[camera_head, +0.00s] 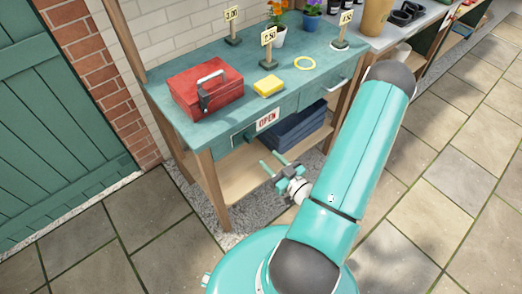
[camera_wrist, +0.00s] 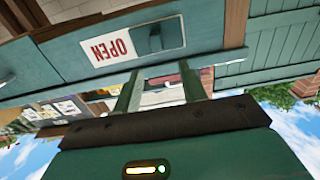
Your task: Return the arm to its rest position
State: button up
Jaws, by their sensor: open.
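My gripper (camera_head: 275,167) is open and empty in the head view. It is in front of the teal workbench (camera_head: 222,69), below the height of its top, near the drawer with the OPEN sign (camera_head: 267,119). In the wrist view, the two fingers of my gripper (camera_wrist: 163,90) stand apart with nothing between them. The OPEN sign (camera_wrist: 107,47) shows upside down above the fingers there. My arm is bent, with a large teal link crossing the right of the head view.
A dark blue crate (camera_head: 297,130) sits on the lower shelf. A green door (camera_head: 55,140) is at left. Paving in front is clear.

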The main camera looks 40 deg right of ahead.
jog(key=shift+s, duration=1.2)
